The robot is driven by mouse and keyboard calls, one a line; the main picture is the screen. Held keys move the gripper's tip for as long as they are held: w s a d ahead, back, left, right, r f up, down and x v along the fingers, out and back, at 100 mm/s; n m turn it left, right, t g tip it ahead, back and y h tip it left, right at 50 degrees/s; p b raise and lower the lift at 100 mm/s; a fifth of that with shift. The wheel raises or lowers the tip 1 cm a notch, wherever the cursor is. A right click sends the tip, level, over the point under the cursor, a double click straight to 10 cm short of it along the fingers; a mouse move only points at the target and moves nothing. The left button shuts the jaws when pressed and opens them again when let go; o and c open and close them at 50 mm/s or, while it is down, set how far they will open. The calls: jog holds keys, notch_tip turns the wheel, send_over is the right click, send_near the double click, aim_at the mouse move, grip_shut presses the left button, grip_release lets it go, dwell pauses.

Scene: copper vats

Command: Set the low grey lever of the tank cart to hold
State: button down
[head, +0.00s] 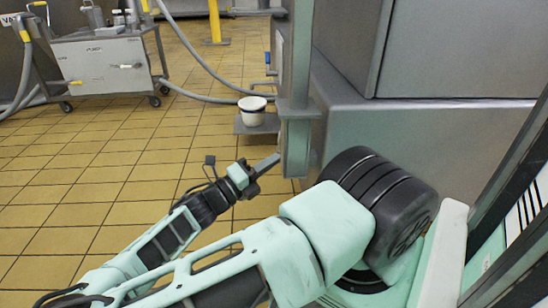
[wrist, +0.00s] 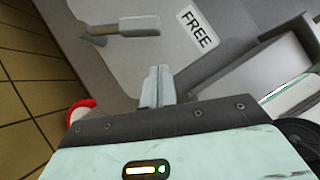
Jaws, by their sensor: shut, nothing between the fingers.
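In the wrist view a grey lever (wrist: 125,28) lies roughly level across a pale grey plate (wrist: 165,55). A dark pointed piece is at the lever's left end. A white label reading FREE (wrist: 197,27) is just to its right. My gripper (wrist: 157,72) is shut and empty below the lever in the picture, with a gap between its tips and the lever. In the head view my gripper (head: 272,162) points right, toward a grey upright (head: 297,130). The lever and a hold label do not show in the head view.
A cart marked PUMP (head: 100,62) stands at the back left, with hoses. A white bucket (head: 252,110) sits beyond my gripper. A large grey cabinet (head: 430,140) fills the right. A red curved part (wrist: 82,107) is left of my gripper. Tiled floor (head: 90,160) is open at left.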

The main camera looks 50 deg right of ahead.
jog(key=d+b, duration=0.1)
jog(key=w+d+r+b, duration=0.1)
jog(key=d, duration=0.2)
jog(key=shift+w+r+b, duration=0.25)
jog(key=shift+r+b, duration=0.15)
jog(key=shift+r+p, duration=0.15)
jog(key=shift+p, duration=0.2)
